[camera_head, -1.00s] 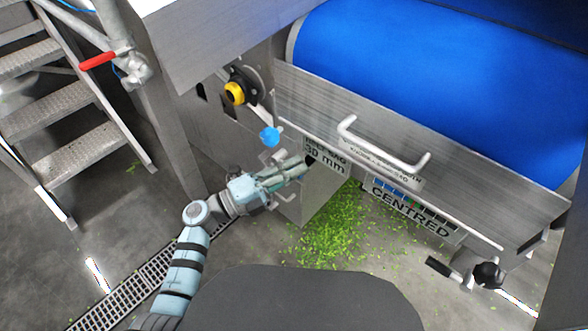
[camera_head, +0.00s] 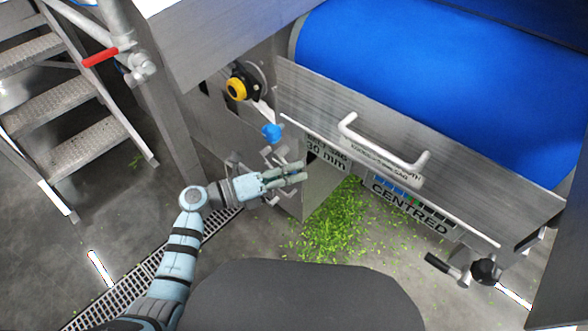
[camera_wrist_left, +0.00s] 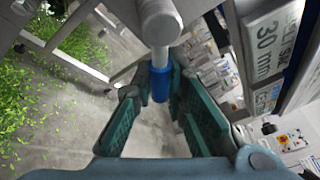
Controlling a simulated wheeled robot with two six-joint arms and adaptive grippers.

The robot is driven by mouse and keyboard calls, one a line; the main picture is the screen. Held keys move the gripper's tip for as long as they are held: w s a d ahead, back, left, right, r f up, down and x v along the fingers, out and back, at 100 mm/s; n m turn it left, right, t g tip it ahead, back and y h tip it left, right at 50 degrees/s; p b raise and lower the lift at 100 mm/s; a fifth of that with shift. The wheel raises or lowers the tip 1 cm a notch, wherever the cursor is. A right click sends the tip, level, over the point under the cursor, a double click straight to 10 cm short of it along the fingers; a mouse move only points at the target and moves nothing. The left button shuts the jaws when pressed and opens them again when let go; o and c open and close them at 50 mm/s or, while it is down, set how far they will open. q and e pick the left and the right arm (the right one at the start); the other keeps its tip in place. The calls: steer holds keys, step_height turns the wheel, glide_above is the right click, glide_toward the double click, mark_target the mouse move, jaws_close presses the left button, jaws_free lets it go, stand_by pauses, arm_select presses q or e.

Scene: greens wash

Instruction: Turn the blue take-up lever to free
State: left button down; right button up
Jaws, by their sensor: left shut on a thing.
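In the left wrist view the blue take-up lever (camera_wrist_left: 161,82) shows as a blue sleeve on a thick grey rod, between the two green finger pads. My left gripper (camera_head: 303,171) is shut on it, its fingers on either side of the sleeve; the same gripper shows in the left wrist view (camera_wrist_left: 160,108). In the head view the fingers point right, in front of the machine's lower frame, and hide much of what they hold. A blue round piece (camera_head: 271,132) shows just above the fingers; I cannot tell how it joins the held part. My right gripper is not in view.
A yellow-and-black knob (camera_head: 237,89) sits above left on the frame. A grey panel with a bar handle (camera_head: 385,150) lies right, below the blue belt (camera_head: 430,80). Green scraps (camera_head: 335,225) cover the floor below. Metal steps (camera_head: 75,105) stand left.

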arm_select(q)
steer(key=shift+a+f+m, duration=0.1)
steer(key=shift+f+m, duration=0.05)
steer(key=shift+m, duration=0.15)
steer(key=c, duration=1.6)
jaws_free()
steer(key=v, duration=1.2)
